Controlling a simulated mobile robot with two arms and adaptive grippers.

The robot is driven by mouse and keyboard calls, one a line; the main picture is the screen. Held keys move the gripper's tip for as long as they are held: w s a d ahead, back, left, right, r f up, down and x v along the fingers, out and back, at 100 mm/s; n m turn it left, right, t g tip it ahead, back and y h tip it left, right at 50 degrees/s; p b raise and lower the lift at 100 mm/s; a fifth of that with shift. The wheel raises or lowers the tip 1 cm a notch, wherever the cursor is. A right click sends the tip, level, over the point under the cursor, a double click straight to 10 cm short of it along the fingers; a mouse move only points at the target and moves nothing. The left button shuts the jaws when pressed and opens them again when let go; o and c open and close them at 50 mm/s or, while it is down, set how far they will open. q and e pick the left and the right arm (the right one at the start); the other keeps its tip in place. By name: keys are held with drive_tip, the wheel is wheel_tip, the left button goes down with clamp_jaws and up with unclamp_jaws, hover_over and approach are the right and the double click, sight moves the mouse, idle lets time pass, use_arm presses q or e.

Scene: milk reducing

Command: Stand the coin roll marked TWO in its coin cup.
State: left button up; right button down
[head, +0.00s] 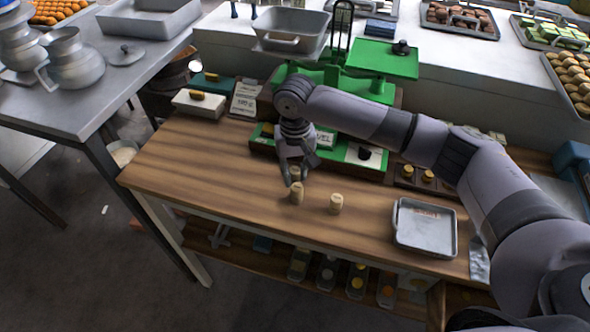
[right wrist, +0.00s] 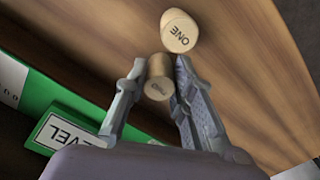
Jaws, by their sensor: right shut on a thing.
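My right gripper (head: 296,176) points down over the wooden table, at the front of the green scale. In the right wrist view its two fingers (right wrist: 155,75) are closed around a small tan coin roll (right wrist: 160,78); the small marking on its end is too blurred to read. A roll marked ONE (right wrist: 180,32) stands just beyond the fingertips. I cannot pick out the coin cup for TWO. My left gripper is not in view.
A green scale base marked LEVEL (head: 325,138) lies behind the gripper. A grey metal tray (head: 398,240) lies at the table's right. Brass pieces (head: 428,176) sit in a dark holder behind it. The table's left half (head: 200,160) is mostly bare.

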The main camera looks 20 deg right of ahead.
drive_tip(key=c, duration=1.4)
unclamp_jaws()
drive_tip(key=shift+o, duration=0.2)
